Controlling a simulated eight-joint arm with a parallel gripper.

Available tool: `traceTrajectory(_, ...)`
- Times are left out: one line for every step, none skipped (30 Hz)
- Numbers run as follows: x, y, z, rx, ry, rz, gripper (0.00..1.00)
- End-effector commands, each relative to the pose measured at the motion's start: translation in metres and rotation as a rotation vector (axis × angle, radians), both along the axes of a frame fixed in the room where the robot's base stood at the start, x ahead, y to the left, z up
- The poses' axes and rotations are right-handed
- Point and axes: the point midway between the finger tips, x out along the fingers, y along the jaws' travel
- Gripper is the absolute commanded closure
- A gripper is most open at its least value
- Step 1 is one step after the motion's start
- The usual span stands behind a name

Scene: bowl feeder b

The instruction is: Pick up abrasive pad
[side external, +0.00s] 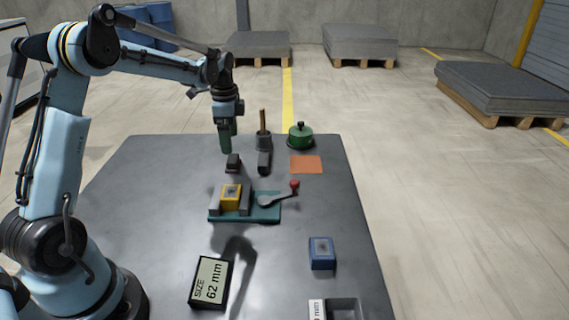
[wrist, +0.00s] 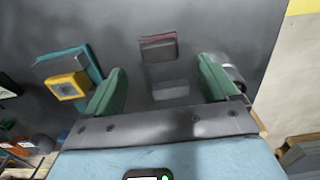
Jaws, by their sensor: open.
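My gripper (side external: 226,148) hangs over the far left of the grey table with its jaws apart and nothing held. In the wrist view its two green fingers (wrist: 162,88) frame bare table and a faint grey block shape (wrist: 170,90). A small dark block with a maroon strip, likely the abrasive pad (wrist: 158,47), lies beyond the fingertips in the wrist view. It appears to be the small dark block (side external: 233,163) just below my gripper in the side view. Whether they touch cannot be told.
A teal fixture (side external: 262,213) holds a yellow block (side external: 231,195). A blue block (side external: 322,253) and a size display (side external: 211,281) are nearer.

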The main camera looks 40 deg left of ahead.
Motion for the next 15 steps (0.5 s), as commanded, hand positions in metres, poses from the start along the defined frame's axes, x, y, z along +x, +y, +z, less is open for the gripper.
traceTrajectory(0.000,0.000,-0.004,0.000,0.000,0.000,0.13)
traceTrajectory(0.000,0.000,-0.005,0.000,0.000,0.000,0.13)
traceTrajectory(0.000,0.000,-0.007,0.000,0.000,0.000,0.13)
traceTrajectory(0.000,0.000,-0.008,0.000,0.000,0.000,0.13)
traceTrajectory(0.000,-0.001,-0.010,0.000,0.000,0.000,0.13)
traceTrajectory(0.000,-0.001,-0.014,0.000,0.000,0.000,0.13)
traceTrajectory(0.001,-0.001,-0.017,0.000,0.000,0.000,0.13)
traceTrajectory(0.001,-0.001,-0.021,0.000,0.000,0.000,0.13)
traceTrajectory(0.001,-0.002,-0.027,0.000,0.000,0.000,0.13)
traceTrajectory(0.001,-0.002,-0.032,0.000,0.000,0.000,0.13)
traceTrajectory(0.001,-0.003,-0.037,0.000,0.000,0.000,0.13)
traceTrajectory(0.001,-0.003,-0.042,0.000,0.000,0.001,0.13)
traceTrajectory(0.001,-0.003,-0.046,0.001,-0.001,0.001,0.13)
traceTrajectory(0.001,-0.003,-0.049,0.001,-0.001,0.001,0.13)
traceTrajectory(0.001,-0.003,-0.053,0.001,-0.001,0.001,0.13)
